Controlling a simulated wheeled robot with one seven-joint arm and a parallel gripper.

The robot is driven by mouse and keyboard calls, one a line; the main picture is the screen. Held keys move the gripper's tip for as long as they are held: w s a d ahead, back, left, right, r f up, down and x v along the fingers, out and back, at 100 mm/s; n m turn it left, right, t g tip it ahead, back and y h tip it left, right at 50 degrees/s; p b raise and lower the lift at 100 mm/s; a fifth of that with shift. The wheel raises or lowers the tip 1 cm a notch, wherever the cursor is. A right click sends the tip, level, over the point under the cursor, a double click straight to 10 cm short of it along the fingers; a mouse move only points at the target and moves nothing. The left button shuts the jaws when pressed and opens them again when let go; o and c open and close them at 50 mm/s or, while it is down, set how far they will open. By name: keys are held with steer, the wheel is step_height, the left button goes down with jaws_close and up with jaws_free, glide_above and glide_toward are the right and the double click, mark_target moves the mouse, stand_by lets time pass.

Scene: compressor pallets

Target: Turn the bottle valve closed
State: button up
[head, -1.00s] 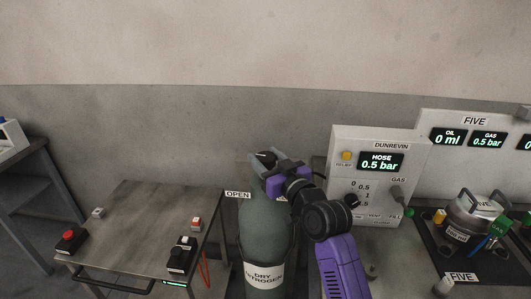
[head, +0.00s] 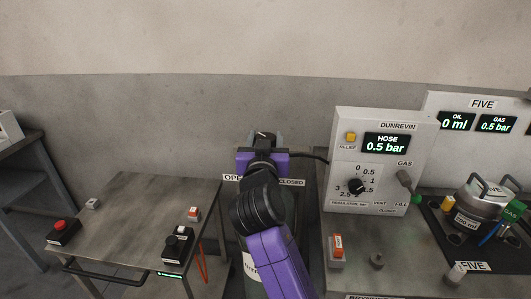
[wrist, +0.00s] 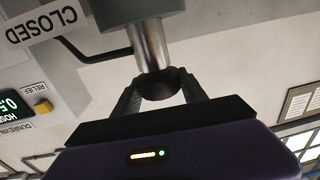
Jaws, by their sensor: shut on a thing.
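The green gas bottle (head: 289,215) stands between the two tables, largely hidden behind my purple arm. Its dark valve knob (wrist: 159,84) sits at the end of a metal stem in the wrist view. My gripper (wrist: 160,93) is shut on the knob, one finger on each side. In the head view, my gripper (head: 263,141) is at the bottle's top, with the knob between its fingers. A CLOSED sign (head: 291,183) shows right of my wrist; the OPEN sign (head: 231,178) on the left is partly covered by my arm.
Right of the bottle, a DUNREVIN panel (head: 377,118) reads hose 0.5 bar, with a dial (head: 356,186). A dark hose runs from behind my gripper toward it. The left table (head: 130,215) holds small button boxes. Further right are a FIVE panel (head: 482,104) and a metal pot (head: 477,205).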

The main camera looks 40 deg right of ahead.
steer(key=m+g+h+b, duration=0.1)
steer(key=g+b, duration=0.1)
steer(key=m+g+h+b, duration=0.1)
steer(key=g+b, duration=0.1)
steer(key=b, duration=0.1)
steer(key=m+g+h+b, duration=0.1)
steer(key=m+b, duration=0.1)
steer(key=shift+w+f+g+h, duration=0.1)
steer(key=shift+f+g+h, duration=0.2)
steer(key=shift+f+g, duration=0.1)
steer(key=m+g+b, duration=0.2)
steer(key=g+b, duration=0.1)
steer(key=g, duration=0.1)
steer(key=shift+r+m+h, duration=0.15)
steer(key=shift+m+h, duration=0.25)
steer(key=shift+r+m+g+b, duration=0.1)
steer(key=shift+m+g+b, duration=1.15)
steer(key=shift+g, duration=0.95)
steer(key=shift+m, duration=0.25)
steer(key=shift+d, duration=0.1)
steer(key=o, duration=1.4)
steer(key=shift+c, duration=0.2)
steer(key=shift+r, duration=0.1)
